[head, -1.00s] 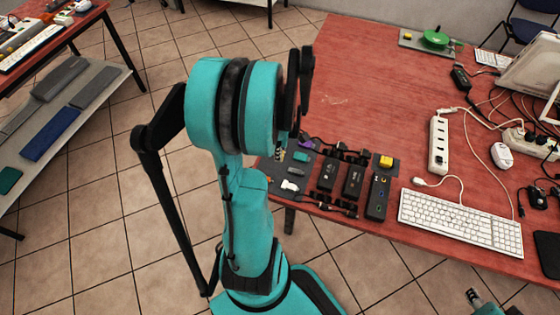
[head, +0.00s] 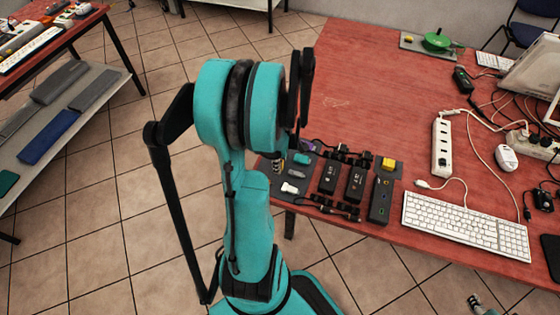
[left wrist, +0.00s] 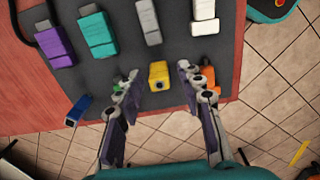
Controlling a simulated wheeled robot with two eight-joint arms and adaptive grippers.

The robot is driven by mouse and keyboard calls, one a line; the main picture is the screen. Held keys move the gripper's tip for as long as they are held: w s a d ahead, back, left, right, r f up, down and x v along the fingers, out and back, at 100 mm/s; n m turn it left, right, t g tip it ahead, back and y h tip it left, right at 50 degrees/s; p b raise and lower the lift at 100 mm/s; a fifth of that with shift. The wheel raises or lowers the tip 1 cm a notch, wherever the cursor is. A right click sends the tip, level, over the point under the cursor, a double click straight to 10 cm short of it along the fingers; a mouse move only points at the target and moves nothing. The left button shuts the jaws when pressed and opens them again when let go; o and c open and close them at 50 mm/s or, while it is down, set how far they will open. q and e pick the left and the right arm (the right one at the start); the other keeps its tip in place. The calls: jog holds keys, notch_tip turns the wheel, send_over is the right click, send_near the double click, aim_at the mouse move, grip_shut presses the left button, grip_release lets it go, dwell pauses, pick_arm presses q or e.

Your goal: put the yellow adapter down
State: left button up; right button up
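The yellow adapter (left wrist: 160,76) sits at the edge of a dark mat (left wrist: 118,72) in the left wrist view. My left gripper (left wrist: 158,82) is open around it, one finger on each side, with a visible gap on both sides. In the head view my left arm hides this adapter and most of the gripper. A yellow block (head: 388,163) shows at the mat's back right there; I cannot tell whether it is a different thing. A small part of what looks like my right gripper (head: 476,301) shows at the bottom edge, its fingers unclear.
Purple (left wrist: 54,44), teal (left wrist: 97,33), grey (left wrist: 149,22) and white (left wrist: 204,16) sticks lie in a row on the mat. Blue (left wrist: 77,110) and orange (left wrist: 208,78) pieces flank the gripper. A keyboard (head: 465,228) and power strip (head: 442,147) stand to the right.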

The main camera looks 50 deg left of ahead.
pick_arm(q)
jog(key=shift+r, duration=0.1)
notch_tip(320, 180, up, 12)
jog(key=p, duration=0.6)
jog(key=w+d+r+m+t, duration=0.1)
jog(key=d+r+m+t, duration=0.1)
jog(key=d+m, duration=0.6)
jog(key=w+d+r+m+t, duration=0.2)
jog(key=d+r+m, duration=0.2)
jog(key=d+m, duration=0.4)
jog(key=w+d+r+m+t, duration=0.2)
jog(key=d+r+m+t, duration=0.1)
jog(key=d+m, duration=0.5)
jog(key=shift+w+d+r+m, duration=0.3)
jog(key=shift+d+m, duration=0.1)
jog(key=shift+d, duration=1.3)
